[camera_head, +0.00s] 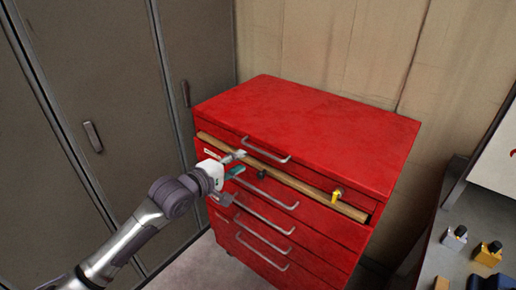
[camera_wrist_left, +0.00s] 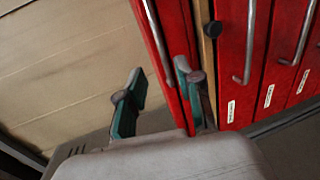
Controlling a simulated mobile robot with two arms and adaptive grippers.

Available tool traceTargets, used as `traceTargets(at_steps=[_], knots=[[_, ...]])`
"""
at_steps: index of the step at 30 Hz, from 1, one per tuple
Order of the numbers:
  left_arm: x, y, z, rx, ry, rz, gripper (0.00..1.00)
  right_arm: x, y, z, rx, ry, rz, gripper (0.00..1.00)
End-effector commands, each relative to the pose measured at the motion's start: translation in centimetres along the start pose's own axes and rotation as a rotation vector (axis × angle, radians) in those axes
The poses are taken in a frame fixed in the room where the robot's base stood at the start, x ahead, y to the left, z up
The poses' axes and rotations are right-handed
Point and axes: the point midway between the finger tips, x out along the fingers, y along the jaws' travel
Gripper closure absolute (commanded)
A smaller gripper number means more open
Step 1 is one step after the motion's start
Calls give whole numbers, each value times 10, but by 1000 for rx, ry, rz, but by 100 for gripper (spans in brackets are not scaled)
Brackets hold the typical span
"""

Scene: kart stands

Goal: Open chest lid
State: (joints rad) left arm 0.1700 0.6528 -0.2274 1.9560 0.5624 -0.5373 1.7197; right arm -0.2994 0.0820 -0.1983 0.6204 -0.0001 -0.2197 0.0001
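The red tool chest (camera_head: 310,125) stands in the middle of the head view with its flat top lid down. A metal lid handle (camera_head: 265,150) runs along the lid's front face; it also shows in the left wrist view (camera_wrist_left: 156,38). My left gripper (camera_head: 238,163) is at the chest's front left, by the handle's left end. In the left wrist view its two teal fingers (camera_wrist_left: 158,92) are spread apart with nothing gripped. I cannot tell whether a finger touches the chest. My right gripper is not in view.
A wooden strip (camera_head: 290,178) with a yellow key-like piece (camera_head: 336,196) runs below the lid. Several drawers with metal handles (camera_head: 266,225) lie beneath. Grey lockers (camera_head: 90,90) stand left. A bench (camera_head: 462,262) with small yellow and dark items is at right.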

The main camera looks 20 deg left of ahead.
Motion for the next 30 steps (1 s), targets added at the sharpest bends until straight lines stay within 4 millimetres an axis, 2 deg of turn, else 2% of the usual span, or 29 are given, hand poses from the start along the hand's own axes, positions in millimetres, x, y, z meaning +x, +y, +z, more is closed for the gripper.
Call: traceTargets(at_steps=[3, 9, 15, 20, 27, 28, 30], knots=[[27, 3, -1, 0, 1, 2, 65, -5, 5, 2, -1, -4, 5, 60], [68, 2, -1, 1, 1, 2, 65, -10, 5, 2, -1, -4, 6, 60], [94, 1, 0, 1, 1, 0, 65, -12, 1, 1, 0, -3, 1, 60], [102, 0, -1, 2, 1, 1, 65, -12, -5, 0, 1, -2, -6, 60], [103, 0, 0, 2, 1, 0, 65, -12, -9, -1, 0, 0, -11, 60], [103, 0, 0, 2, 1, 0, 66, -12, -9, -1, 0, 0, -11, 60], [103, 0, 0, 2, 1, 0, 78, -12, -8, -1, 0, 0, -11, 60]])
